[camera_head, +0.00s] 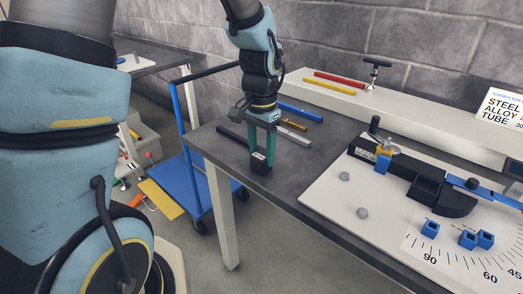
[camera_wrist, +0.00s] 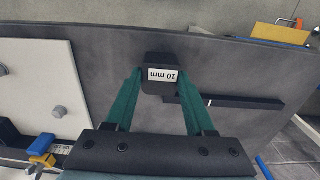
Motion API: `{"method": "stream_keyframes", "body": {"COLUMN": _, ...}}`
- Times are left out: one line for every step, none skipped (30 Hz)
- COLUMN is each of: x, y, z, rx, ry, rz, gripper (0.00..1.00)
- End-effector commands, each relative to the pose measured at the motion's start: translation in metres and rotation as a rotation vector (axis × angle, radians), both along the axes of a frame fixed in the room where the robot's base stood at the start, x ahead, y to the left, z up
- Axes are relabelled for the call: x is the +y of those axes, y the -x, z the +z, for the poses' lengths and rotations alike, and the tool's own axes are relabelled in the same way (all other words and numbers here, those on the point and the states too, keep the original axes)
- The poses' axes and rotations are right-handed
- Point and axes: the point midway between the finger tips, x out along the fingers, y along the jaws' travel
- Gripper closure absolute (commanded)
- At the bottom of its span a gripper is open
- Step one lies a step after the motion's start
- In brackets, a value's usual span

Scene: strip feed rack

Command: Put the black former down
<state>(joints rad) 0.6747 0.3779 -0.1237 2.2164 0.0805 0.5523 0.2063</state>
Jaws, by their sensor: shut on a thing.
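The black former (camera_head: 260,163) is a small dark block at the left end of the dark bench top (camera_head: 290,175). In the wrist view the former (camera_wrist: 159,86) shows a white label reading "10 mm". My gripper (camera_head: 262,150), with green fingers, points down at it. In the wrist view my gripper (camera_wrist: 160,92) has a finger on each side of the former and is shut on it. The former is close to the bench surface; I cannot tell whether it touches.
A black bar (camera_wrist: 230,102) lies beside the former. Blue (camera_head: 300,112), brown (camera_head: 293,125) and grey (camera_head: 293,138) bars lie behind my gripper. A white plate with a bending fixture (camera_head: 415,185) stands to the right. A blue cart (camera_head: 185,185) stands left of the bench.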

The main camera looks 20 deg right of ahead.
Motion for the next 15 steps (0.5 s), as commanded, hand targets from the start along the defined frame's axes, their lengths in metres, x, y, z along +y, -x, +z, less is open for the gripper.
{"method": "stream_keyframes", "body": {"x": -0.0002, "y": -0.0002, "z": 0.0003, "rx": 0.000, "ry": 0.001, "rz": 0.000, "gripper": 1.00}}
{"method": "stream_keyframes", "body": {"x": -0.0003, "y": -0.0001, "z": 0.0003, "rx": 0.000, "ry": 0.001, "rz": 0.000, "gripper": 1.00}}
{"method": "stream_keyframes", "body": {"x": -0.0003, "y": -0.0001, "z": -0.0003, "rx": 0.000, "ry": 0.001, "rz": 0.000, "gripper": 1.00}}
{"method": "stream_keyframes", "body": {"x": -0.0003, "y": -0.0001, "z": -0.0012, "rx": 0.000, "ry": 0.001, "rz": 0.000, "gripper": 1.00}}
{"method": "stream_keyframes", "body": {"x": -0.0002, "y": -0.0001, "z": -0.0023, "rx": 0.000, "ry": 0.000, "rz": 0.000, "gripper": 1.00}}
{"method": "stream_keyframes", "body": {"x": -0.0002, "y": -0.0001, "z": -0.0036, "rx": 0.000, "ry": 0.000, "rz": 0.000, "gripper": 1.00}}
{"method": "stream_keyframes", "body": {"x": -0.0001, "y": 0.0000, "z": -0.0031, "rx": 0.000, "ry": 0.000, "rz": 0.000, "gripper": 0.43}}
{"method": "stream_keyframes", "body": {"x": -0.0001, "y": 0.0000, "z": -0.0027, "rx": 0.000, "ry": 0.000, "rz": 0.000, "gripper": 0.40}}
{"method": "stream_keyframes", "body": {"x": -0.0001, "y": 0.0000, "z": -0.0027, "rx": 0.000, "ry": 0.000, "rz": 0.000, "gripper": 0.35}}
{"method": "stream_keyframes", "body": {"x": -0.0001, "y": 0.0000, "z": -0.0027, "rx": 0.000, "ry": 0.000, "rz": 0.000, "gripper": 0.32}}
{"method": "stream_keyframes", "body": {"x": -0.0001, "y": 0.0000, "z": -0.0027, "rx": 0.000, "ry": 0.000, "rz": 0.000, "gripper": 0.29}}
{"method": "stream_keyframes", "body": {"x": -0.0001, "y": 0.0000, "z": -0.0026, "rx": 0.000, "ry": 0.000, "rz": 0.000, "gripper": 0.24}}
{"method": "stream_keyframes", "body": {"x": -0.0001, "y": 0.0000, "z": -0.0026, "rx": 0.000, "ry": 0.000, "rz": 0.000, "gripper": 0.21}}
{"method": "stream_keyframes", "body": {"x": -0.0001, "y": 0.0000, "z": -0.0026, "rx": 0.000, "ry": 0.000, "rz": 0.000, "gripper": 0.17}}
{"method": "stream_keyframes", "body": {"x": -0.0001, "y": 0.0000, "z": -0.0026, "rx": 0.000, "ry": 0.000, "rz": 0.000, "gripper": 0.16}}
